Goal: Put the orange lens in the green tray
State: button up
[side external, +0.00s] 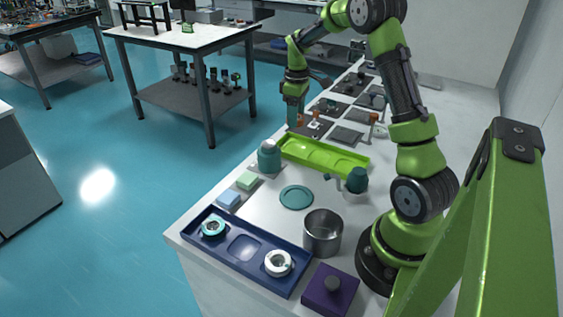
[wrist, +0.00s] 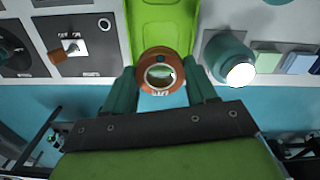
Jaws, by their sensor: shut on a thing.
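The orange lens (wrist: 146,84) is a round orange ring with clear glass in the middle. In the wrist view it sits between the two dark green fingers of my gripper (wrist: 162,78), which is shut on it. In the side external view my gripper (side external: 294,122) hangs past the far left end of the green tray, with a bit of orange at its fingertips. The green tray (side external: 325,157) is long, bright green and looks empty. Its end also shows behind the lens in the wrist view (wrist: 160,25). How high the lens is above the bench is hard to tell.
A teal bottle (side external: 269,158) stands close beside the tray. Dark plates with optical parts (side external: 347,134) lie beyond it. A teal cup (side external: 356,180), teal disc (side external: 296,197), metal pot (side external: 322,233) and blue tray (side external: 205,241) with two rings are nearer. Blue floor lies past the bench edge.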

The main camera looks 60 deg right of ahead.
aim_at(295, 149)
notch_tip(295, 149, down, 9)
jog(key=shift+f, duration=0.1)
dwell(0.3)
jog(key=o, duration=0.9)
jog(key=shift+f, duration=0.1)
